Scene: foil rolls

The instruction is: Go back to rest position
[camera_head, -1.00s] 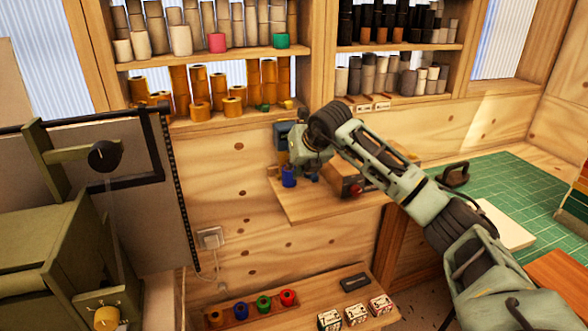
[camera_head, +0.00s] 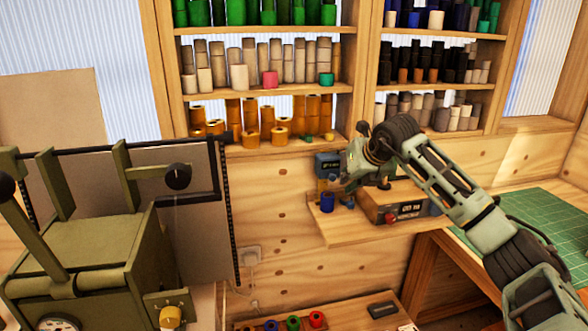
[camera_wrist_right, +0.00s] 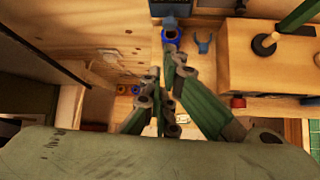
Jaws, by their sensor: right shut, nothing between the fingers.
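My right gripper (camera_head: 347,184) hangs at the end of my green arm, in front of the small wooden wall shelf (camera_head: 345,232). Its fingers (camera_wrist_right: 163,88) are shut and empty in the right wrist view. A blue roll (camera_head: 327,202) stands upright on the small shelf, just left of the gripper. The blue roll also shows past the fingertips in the right wrist view (camera_wrist_right: 170,34), apart from them. My left gripper is not in view.
A wooden box device with a red knob (camera_head: 390,218) and a blue-grey device (camera_head: 327,164) are close to the gripper. Tall shelves of foil rolls (camera_head: 265,88) stand behind. A green press (camera_head: 95,255) fills the left. A green cutting mat (camera_head: 540,225) lies at right.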

